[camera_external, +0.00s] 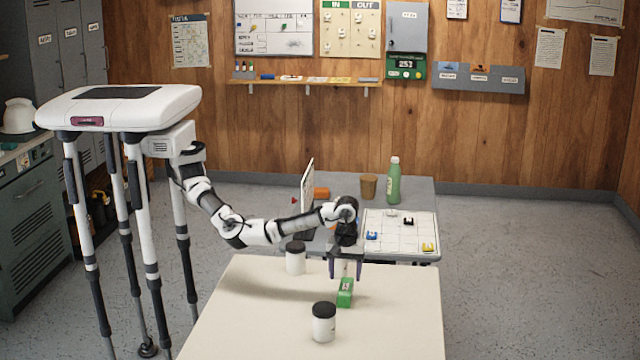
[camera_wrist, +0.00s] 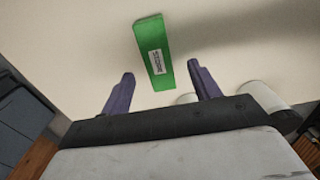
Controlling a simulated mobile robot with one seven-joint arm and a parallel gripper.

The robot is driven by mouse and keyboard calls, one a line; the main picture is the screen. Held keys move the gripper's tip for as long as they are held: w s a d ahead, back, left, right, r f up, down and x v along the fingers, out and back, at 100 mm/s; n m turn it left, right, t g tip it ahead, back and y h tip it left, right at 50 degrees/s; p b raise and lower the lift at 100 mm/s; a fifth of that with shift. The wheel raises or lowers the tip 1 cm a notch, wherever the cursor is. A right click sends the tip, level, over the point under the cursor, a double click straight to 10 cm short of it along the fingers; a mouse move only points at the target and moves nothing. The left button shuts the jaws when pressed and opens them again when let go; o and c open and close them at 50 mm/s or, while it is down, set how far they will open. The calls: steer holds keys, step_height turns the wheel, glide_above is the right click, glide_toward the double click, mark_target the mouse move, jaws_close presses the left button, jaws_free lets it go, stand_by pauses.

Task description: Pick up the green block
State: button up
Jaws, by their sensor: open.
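The green block (camera_external: 345,293) stands or lies on the cream table (camera_external: 240,310), near its middle right. It has a small white label, which shows more clearly on the block in the wrist view (camera_wrist: 155,50). My gripper (camera_external: 346,274) hangs over the table close to the block, fingers pointing down. In the wrist view the two purple fingers of my gripper (camera_wrist: 160,88) are spread apart. The block appears between and beyond the fingertips, touching neither finger there. The gap in height between fingertips and block is hard to tell.
Two white jars with black lids stand on the table, one in front (camera_external: 324,324) and one behind left (camera_external: 295,258). A grey table behind holds a green bottle (camera_external: 393,182), a brown cup (camera_external: 369,186) and a white gridded board (camera_external: 403,222). The table's right front is clear.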

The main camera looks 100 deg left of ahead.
mark_target(346, 286)
steer(key=shift+w+f+p, duration=0.15)
steer(key=shift+f+p, duration=0.55)
steer(key=shift+f, duration=2.6)
steer(key=c, duration=1.1)
steer(key=shift+r, duration=0.1)
steer(key=shift+c, duration=0.2)
